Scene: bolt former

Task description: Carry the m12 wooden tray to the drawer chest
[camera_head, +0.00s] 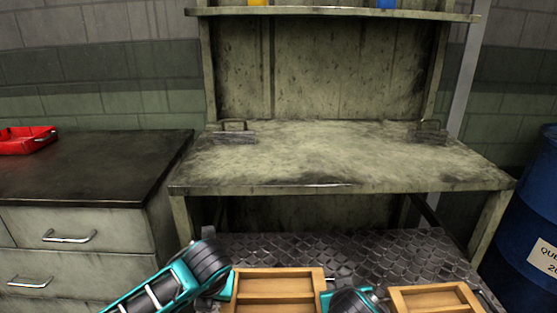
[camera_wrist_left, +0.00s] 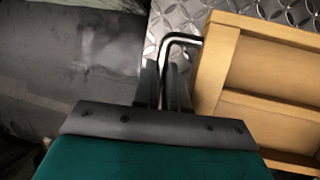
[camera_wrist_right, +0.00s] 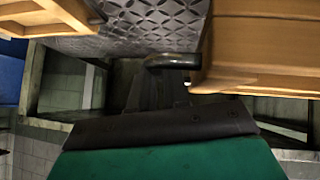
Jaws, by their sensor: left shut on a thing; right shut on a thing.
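A wooden tray (camera_head: 277,283) with an inner divider shows at the bottom of the head view, between my two arms, cut off by the frame edge. In the left wrist view, my left gripper (camera_wrist_left: 166,82) is shut on the bent metal handle (camera_wrist_left: 180,40) at one side of the tray (camera_wrist_left: 262,62). In the right wrist view, my right gripper (camera_wrist_right: 152,82) is shut on a dark handle (camera_wrist_right: 172,61) of the tray (camera_wrist_right: 262,40). The drawer chest (camera_head: 85,230) stands at the left with a dark top (camera_head: 100,165). No m12 marking is visible.
A second wooden tray (camera_head: 435,298) lies at the lower right. A ridged metal plate (camera_head: 350,250) lies below the workbench (camera_head: 320,160), which has two small metal racks. A red bin (camera_head: 27,140) sits on the chest's far left; its front top is clear. A blue barrel (camera_head: 530,215) stands right.

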